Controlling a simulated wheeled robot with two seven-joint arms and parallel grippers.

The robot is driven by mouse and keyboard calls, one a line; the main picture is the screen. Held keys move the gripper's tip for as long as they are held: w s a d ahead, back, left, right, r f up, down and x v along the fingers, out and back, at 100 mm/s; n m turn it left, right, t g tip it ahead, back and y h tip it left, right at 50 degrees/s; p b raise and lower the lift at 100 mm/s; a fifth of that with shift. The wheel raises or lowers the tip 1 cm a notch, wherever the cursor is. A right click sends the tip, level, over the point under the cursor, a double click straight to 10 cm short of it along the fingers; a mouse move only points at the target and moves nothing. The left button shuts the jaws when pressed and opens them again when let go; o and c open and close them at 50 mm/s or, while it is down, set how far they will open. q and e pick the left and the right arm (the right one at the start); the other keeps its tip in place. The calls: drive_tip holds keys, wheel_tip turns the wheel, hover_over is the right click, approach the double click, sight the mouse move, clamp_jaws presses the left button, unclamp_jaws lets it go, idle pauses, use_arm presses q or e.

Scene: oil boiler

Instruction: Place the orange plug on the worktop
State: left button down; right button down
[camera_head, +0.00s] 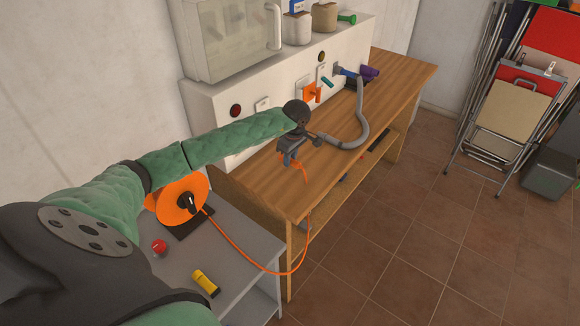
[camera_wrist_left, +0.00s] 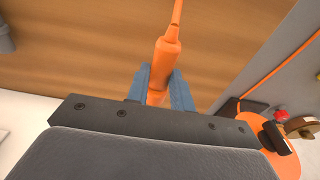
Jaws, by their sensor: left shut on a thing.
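My left gripper (camera_head: 290,158) is over the left part of the wooden worktop (camera_head: 380,118). In the left wrist view its blue fingers (camera_wrist_left: 161,88) are shut on the orange plug (camera_wrist_left: 166,58), with the wooden surface behind it. In the head view a bit of the orange plug (camera_head: 302,172) shows below the fingers. I cannot tell whether the plug touches the worktop. Its orange cable (camera_head: 262,266) hangs over the worktop's left end and runs to an orange reel (camera_head: 180,200) on the grey table. My right gripper is not in view.
A grey hose (camera_head: 362,125) with a dark fitting lies on the worktop beside my gripper. A white panel (camera_head: 250,110) with sockets stands behind. A yellow flashlight (camera_head: 205,282) and a red knob (camera_head: 159,246) are on the grey table (camera_head: 232,245). The worktop's right part is mostly clear.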

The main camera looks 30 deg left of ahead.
sight(289, 173)
use_arm(q)
drive_tip(key=shift+a+f, duration=0.15)
drive_tip(key=shift+f, duration=0.25)
wheel_tip(289, 173, down, 3)
drive_tip(key=shift+f, duration=0.2)
drive_tip(key=shift+f+b, duration=0.1)
drive_tip(key=shift+b, duration=0.25)
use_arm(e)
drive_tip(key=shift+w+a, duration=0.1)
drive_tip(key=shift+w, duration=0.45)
use_arm(q)
drive_tip(key=c, duration=1.3)
unclamp_jaws()
drive_tip(key=shift+o, duration=0.5)
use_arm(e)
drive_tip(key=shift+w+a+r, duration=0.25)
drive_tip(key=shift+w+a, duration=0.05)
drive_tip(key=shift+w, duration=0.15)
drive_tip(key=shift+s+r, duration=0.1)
